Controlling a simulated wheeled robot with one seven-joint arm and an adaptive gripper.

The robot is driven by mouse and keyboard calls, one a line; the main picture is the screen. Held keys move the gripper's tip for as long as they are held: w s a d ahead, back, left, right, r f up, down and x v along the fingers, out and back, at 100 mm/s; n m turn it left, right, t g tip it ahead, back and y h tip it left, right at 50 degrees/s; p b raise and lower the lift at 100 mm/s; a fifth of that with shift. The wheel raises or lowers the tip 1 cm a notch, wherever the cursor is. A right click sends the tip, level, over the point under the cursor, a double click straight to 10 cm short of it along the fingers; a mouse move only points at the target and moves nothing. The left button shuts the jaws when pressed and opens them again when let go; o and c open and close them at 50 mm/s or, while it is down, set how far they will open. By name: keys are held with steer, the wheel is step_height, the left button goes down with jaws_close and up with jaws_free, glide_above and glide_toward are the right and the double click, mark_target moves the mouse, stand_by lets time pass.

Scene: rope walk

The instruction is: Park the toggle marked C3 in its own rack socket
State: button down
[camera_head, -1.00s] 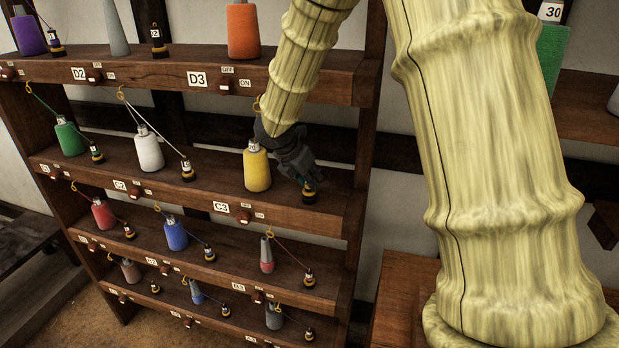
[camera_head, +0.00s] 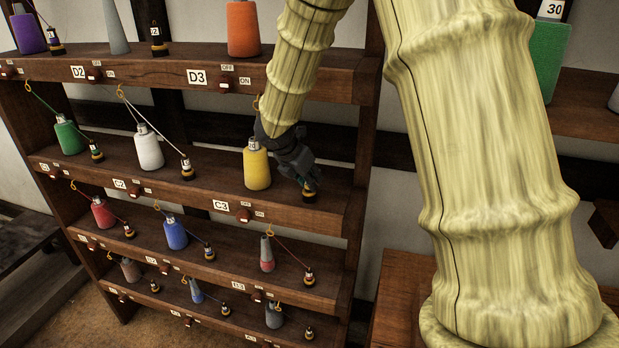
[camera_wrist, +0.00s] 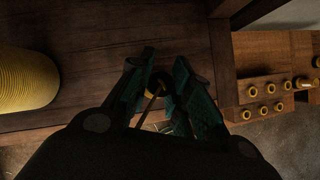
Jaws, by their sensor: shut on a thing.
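My gripper (camera_head: 303,177) reaches down to the shelf marked C3 (camera_head: 220,206), just right of the yellow cone (camera_head: 257,166). Its fingers are closed on a small dark toggle (camera_head: 309,193) with a pale band. The toggle is upright, at or close to the shelf board; any gap below it is too small to tell. In the wrist view the toggle (camera_wrist: 159,83) sits between the two greenish finger pads, with a thin yellowish cord or rod running from it. Its marking cannot be read. The yellow cone (camera_wrist: 25,75) is at the left there.
In the wrist view, a wooden block (camera_wrist: 262,95) with several yellow-rimmed round fittings lies to the right. Other shelves hold coloured cones, such as a white one (camera_head: 149,150), with toggles beside them. A right post (camera_head: 361,200) is close.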

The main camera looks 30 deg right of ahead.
steer(key=shift+f, duration=0.3)
steer(key=c, duration=1.6)
jaws_free()
steer(key=v, duration=1.1)
